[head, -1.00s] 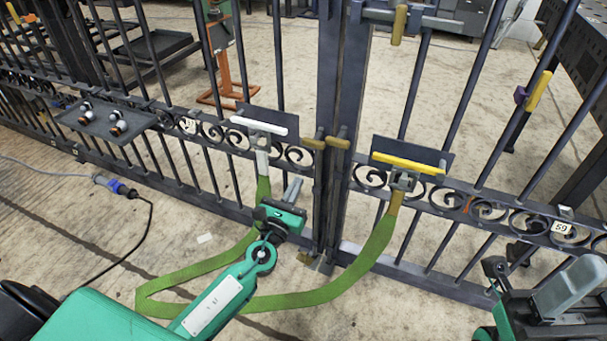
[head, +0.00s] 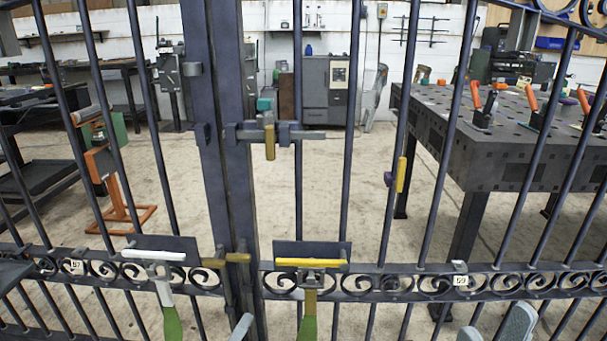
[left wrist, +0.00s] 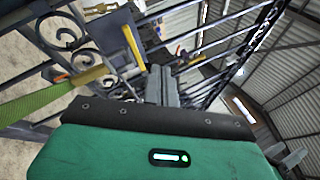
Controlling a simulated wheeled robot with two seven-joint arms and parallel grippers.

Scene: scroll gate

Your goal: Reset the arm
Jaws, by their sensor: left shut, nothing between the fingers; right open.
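A dark metal gate (head: 236,180) stands in front of me, with a scroll band across it. A white handle (head: 153,255) and a yellow handle (head: 313,262) sit on it, either side of the central posts. Green strap (head: 172,325) hangs below the white handle, and green also shows below the yellow one. My left gripper (head: 242,327) shows only its grey tip at the bottom edge, between the handles. In the left wrist view its fingers (left wrist: 162,85) are together and empty. My right gripper (head: 492,330) is open at the bottom right, partly cut off, in front of the gate.
A yellow-handled bolt (head: 270,142) crosses near the central posts. Another yellow handle (head: 401,174) is on a bar to the right. Behind the gate are a dark perforated table (head: 450,150), an orange stand (head: 120,215) and open floor.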

